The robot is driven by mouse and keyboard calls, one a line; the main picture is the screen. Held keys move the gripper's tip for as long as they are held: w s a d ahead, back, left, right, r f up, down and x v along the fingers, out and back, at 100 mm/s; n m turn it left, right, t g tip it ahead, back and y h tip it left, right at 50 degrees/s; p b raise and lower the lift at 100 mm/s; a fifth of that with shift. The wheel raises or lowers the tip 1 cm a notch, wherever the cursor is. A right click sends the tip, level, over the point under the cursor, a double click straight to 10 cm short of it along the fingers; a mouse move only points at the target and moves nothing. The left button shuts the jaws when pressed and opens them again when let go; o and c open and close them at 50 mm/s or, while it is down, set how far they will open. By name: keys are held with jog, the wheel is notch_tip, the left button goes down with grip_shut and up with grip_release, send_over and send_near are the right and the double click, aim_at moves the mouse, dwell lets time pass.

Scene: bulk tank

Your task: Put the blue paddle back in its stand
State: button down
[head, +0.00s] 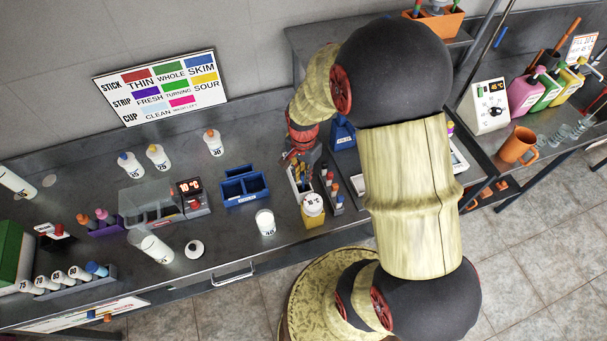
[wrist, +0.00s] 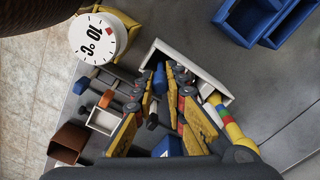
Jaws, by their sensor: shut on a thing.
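My gripper (wrist: 167,98) is shut, with its yellow fingers on either side of a slim dark-blue piece, taken as the blue paddle (wrist: 160,78). Much of the paddle is hidden by the fingers. The fingertips are over a white-walled holder (wrist: 208,71), which looks like the stand, with several dark and coloured pieces inside. I cannot tell whether the paddle touches the holder or is seated in it.
A blue divided bin (head: 245,187) and a white cup (head: 265,222) stand left of the gripper. A narrow rack with coloured tops (head: 332,190) is close on its right. A blue labelled object (head: 343,134) stands behind. Some bare bench lies around the bin.

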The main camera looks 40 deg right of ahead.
jog(key=shift+f, duration=0.15)
jog(key=c, duration=1.9)
grip_release()
jog(key=shift+o, duration=0.4)
notch_tip(320, 180, up, 12)
jog(key=p, duration=0.1)
jog(key=s+a+r+n+t, duration=0.2)
jog(key=s+a+r+n, duration=0.4)
jog(key=r, duration=0.3)
jog(key=s+a+r+n+t, duration=0.3)
jog(key=s+a+r+n, duration=0.3)
jog(key=r+n, duration=0.2)
notch_tip(320, 180, up, 2)
jog(key=shift+s+r+t, duration=0.1)
jog(key=shift+s+t, duration=0.05)
jog(key=shift+t, duration=0.15)
